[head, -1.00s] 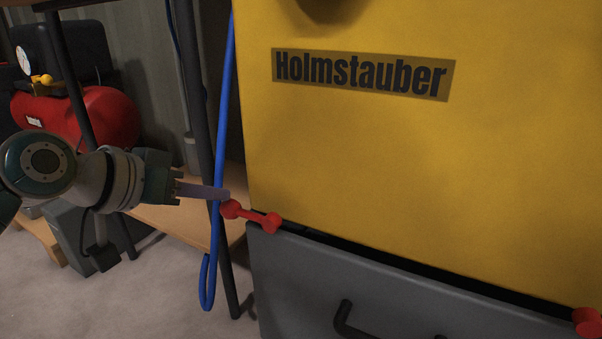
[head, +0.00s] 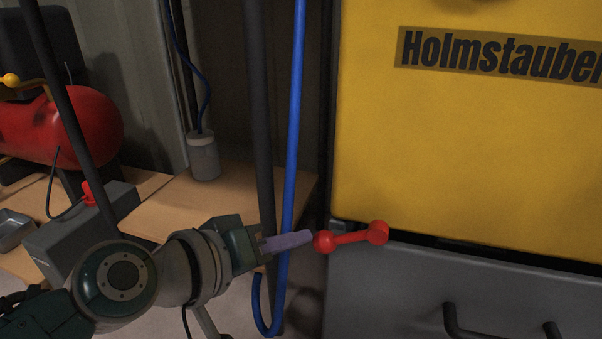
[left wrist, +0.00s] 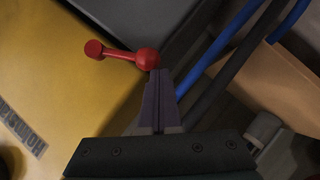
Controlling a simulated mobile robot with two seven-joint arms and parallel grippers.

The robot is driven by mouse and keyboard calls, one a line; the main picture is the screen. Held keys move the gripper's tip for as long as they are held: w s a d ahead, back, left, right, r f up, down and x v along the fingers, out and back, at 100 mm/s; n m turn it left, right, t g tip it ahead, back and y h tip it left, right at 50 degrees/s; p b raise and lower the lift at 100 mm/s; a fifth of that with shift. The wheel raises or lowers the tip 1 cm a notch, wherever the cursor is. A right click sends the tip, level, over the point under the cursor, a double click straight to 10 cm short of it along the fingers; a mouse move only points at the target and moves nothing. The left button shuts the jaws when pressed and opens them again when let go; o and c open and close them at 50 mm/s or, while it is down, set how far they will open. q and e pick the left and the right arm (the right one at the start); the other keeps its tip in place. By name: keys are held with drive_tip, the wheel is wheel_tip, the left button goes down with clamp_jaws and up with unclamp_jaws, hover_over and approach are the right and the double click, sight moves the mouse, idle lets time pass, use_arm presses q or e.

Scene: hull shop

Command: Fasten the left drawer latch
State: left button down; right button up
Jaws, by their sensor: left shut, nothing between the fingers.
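In the left wrist view the latch (left wrist: 122,55) shows just beyond the shut fingertips (left wrist: 160,72). My right gripper is in neither view.
A blue hose (head: 292,130) and a dark post (head: 261,130) stand just left of the cabinet, beside my left gripper. A wooden shelf (head: 215,205) and a red tank (head: 80,125) are further left. A dark handle (head: 480,333) sticks out of the drawer front.

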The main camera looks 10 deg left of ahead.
use_arm(q)
drive_tip(key=d+f+b, duration=0.1)
drive_tip(key=f, duration=0.1)
drive_tip(key=d+f+b, duration=0.1)
drive_tip(key=shift+s+d+f, duration=0.1)
drive_tip(key=shift+d+f, duration=0.3)
drive_tip(key=shift+d+f+b, duration=0.35)
drive_tip(key=shift+d+f, duration=0.15)
drive_tip(key=shift+f, duration=0.05)
drive_tip(key=shift+d+f, duration=0.55)
drive_tip(key=shift+d, duration=0.05)
drive_tip(key=shift+s+d+f+b, duration=0.1)
drive_tip(key=shift+d+f+b, duration=0.3)
drive_tip(key=shift+d, duration=0.35)
